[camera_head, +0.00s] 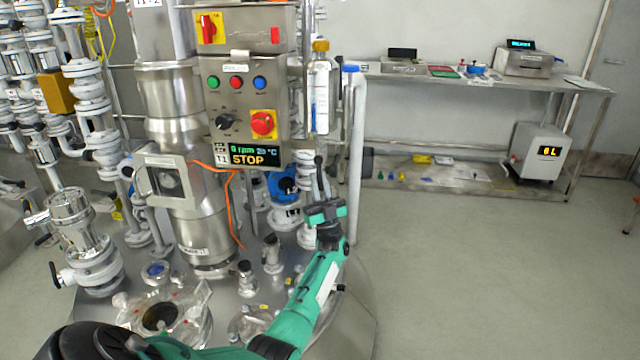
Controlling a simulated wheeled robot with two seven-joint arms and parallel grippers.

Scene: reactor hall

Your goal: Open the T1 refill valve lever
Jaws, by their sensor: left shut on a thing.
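My left gripper (326,208) is at the end of the green arm that reaches up from the lower left. It is in front of the white valve piping at the right side of the steel reactor. A slim lever with a dark tip (319,162) rises just above the gripper, and the gripper is shut on it. The jaws hide the lower part of the lever, so its exact angle is hard to tell. A white valve with a blue round part (284,186) is just left of the gripper. My right gripper is not in view.
A control box (240,100) with buttons and a STOP display hangs above and left of the gripper. A white vertical pipe (353,150) with a blue cap stands close on the right. A steel bench (470,80) is at the back. The floor on the right is clear.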

